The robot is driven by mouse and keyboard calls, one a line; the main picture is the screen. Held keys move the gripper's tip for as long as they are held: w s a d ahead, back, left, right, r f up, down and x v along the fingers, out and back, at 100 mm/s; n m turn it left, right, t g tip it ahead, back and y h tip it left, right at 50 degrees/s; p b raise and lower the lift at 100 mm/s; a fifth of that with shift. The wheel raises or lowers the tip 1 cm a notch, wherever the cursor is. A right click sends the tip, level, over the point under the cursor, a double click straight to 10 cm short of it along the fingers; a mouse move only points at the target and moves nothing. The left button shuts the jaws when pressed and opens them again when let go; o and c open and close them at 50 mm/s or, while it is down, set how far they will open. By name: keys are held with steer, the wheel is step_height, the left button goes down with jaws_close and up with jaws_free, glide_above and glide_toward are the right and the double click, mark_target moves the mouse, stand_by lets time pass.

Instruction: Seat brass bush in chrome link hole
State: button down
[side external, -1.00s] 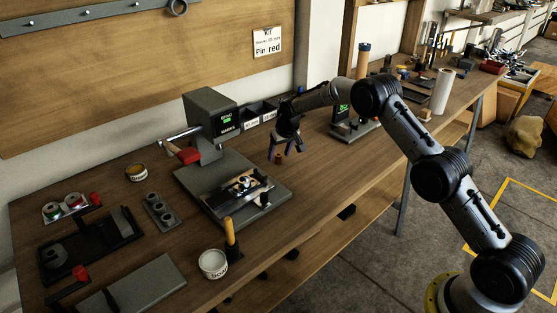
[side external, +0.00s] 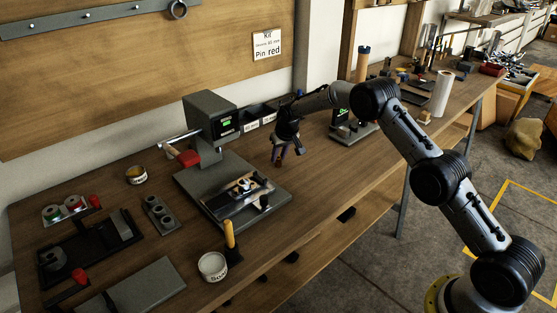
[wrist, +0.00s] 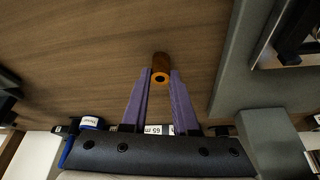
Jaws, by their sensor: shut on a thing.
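The brass bush (wrist: 161,77) is a small orange-brown ring with a dark bore, held between the purple fingertips of my gripper (wrist: 160,76) in the wrist view. In the side view my gripper (side external: 279,157) is low over the bare wood, right of the press; the bush is mostly hidden there by the fingers. I cannot tell whether the bush still touches the table. The chrome link (side external: 243,187) appears to be the shiny piece in the fixture on the press base; its hole is too small to make out.
The grey press (side external: 212,122) with a red-handled lever stands left of my gripper, its base plate (side external: 188,182) near it. Grey bins (side external: 262,112) stand behind. A yellow-handled tool (side external: 229,236) and white tub (side external: 213,266) are at the front.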

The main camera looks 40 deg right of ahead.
steer(key=shift+r, duration=0.1)
steer(key=shift+r, duration=0.6)
steer(key=s+a+r+m, duration=0.1)
steer(key=s+a+r, duration=0.1)
steer(key=s+r, duration=1.1)
steer(key=s+a+r+n, duration=0.1)
steer(key=s+a+r, duration=0.15)
steer(key=a, duration=0.45)
steer(key=s+a+r, duration=0.1)
steer(key=s+a, duration=0.3)
steer(key=a, duration=0.2)
glide_toward(242, 182)
steer(key=shift+w+d+r, duration=0.1)
steer(key=shift+w+d, duration=0.15)
steer(key=shift+d, duration=0.15)
steer(key=shift+w+a+f, duration=0.1)
steer(key=shift+w+f, duration=0.45)
steer(key=shift+f, duration=0.05)
steer(key=shift+w+f, duration=0.1)
steer(key=shift+f, duration=1.55)
